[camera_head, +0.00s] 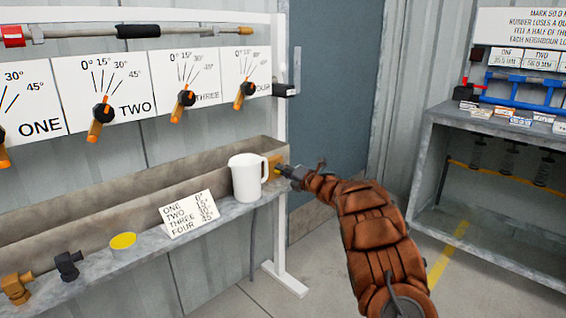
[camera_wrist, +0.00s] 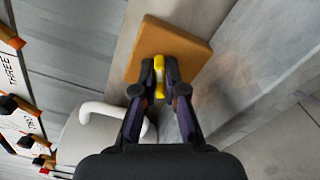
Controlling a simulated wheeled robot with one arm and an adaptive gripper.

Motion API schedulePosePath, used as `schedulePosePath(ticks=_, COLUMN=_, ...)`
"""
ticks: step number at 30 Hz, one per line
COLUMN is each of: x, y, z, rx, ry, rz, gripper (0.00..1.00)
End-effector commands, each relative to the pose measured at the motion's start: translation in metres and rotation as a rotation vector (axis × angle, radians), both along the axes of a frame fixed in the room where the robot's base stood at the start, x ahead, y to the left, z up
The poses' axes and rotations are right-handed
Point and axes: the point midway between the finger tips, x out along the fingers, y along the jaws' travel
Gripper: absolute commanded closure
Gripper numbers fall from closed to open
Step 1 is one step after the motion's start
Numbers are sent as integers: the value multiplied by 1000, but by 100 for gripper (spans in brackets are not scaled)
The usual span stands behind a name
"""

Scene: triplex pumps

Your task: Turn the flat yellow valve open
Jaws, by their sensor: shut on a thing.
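The flat yellow valve (camera_wrist: 159,66) shows in the wrist view as a narrow yellow piece in front of a tan block (camera_wrist: 190,50). My gripper (camera_wrist: 160,84) is shut on it, one finger on each side. In the head view my gripper (camera_head: 287,171) reaches from the right to the right end of the trough, just right of the white jug. The yellow valve (camera_head: 277,170) is only a small patch there, mostly hidden by the fingers. I cannot tell the valve's angle clearly.
A white jug (camera_head: 245,178) stands close left of my gripper, its handle (camera_wrist: 98,107) near the fingers. Dial boards with orange levers (camera_head: 187,98) hang above. A grey shelf unit (camera_head: 480,190) stands right.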

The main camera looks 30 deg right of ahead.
Motion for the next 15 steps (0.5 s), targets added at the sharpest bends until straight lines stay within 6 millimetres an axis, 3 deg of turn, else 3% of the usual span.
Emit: schedulePosePath(ticks=15, x=0, y=-1, z=2, rx=371, ry=86, rz=-2, gripper=100)
